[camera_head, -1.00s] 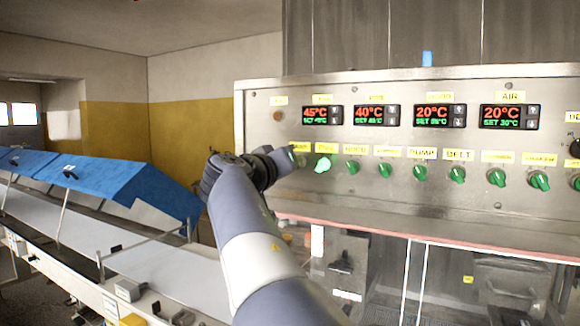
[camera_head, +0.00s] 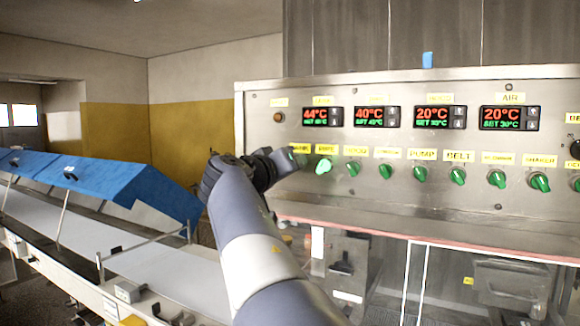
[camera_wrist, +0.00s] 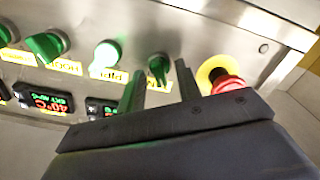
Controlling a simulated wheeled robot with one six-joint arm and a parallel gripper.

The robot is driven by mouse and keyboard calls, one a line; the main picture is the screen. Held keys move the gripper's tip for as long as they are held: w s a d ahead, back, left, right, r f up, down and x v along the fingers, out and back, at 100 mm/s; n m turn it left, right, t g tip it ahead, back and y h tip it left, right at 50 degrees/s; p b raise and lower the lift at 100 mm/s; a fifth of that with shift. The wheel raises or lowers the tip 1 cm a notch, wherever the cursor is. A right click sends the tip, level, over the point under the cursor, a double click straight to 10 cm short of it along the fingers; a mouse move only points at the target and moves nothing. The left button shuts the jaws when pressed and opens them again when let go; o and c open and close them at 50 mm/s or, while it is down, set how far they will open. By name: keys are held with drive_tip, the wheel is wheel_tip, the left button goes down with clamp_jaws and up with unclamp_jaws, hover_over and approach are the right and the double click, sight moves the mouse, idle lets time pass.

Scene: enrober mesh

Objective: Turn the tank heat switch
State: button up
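The tank heat switch appears to be the end green knob (camera_wrist: 158,69) of the row on the steel panel. In the wrist view it sits between the two fingers of my gripper (camera_wrist: 160,75), with a gap showing between them. The fingers are apart, and I cannot tell whether they touch the knob. In the head view my gripper (camera_head: 279,163) is at the left end of the knob row and largely covers that knob. The neighbouring pipe knob (camera_head: 323,166) glows bright green and also shows in the wrist view (camera_wrist: 106,56).
A red push button (camera_wrist: 228,86) on a yellow ring is close beside my gripper. More green knobs (camera_head: 457,176) run rightward below several temperature displays (camera_head: 433,117). A conveyor (camera_head: 150,262) with blue covers (camera_head: 128,183) stands left. An orange lamp (camera_head: 278,117) is above my gripper.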

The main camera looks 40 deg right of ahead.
drive_tip(key=shift+a, duration=0.1)
drive_tip(key=b+v, duration=0.3)
drive_tip(key=v, duration=0.7)
drive_tip(key=shift+s+a+b, duration=0.2)
drive_tip(key=shift+a+b, duration=0.05)
drive_tip(key=shift+b, duration=0.1)
drive_tip(key=shift+d, duration=0.1)
drive_tip(key=p+x, duration=0.3)
drive_tip(key=x, duration=0.7)
drive_tip(key=shift+w+d+p, duration=0.2)
drive_tip(key=shift+d+p, duration=0.05)
drive_tip(key=shift+p, duration=0.1)
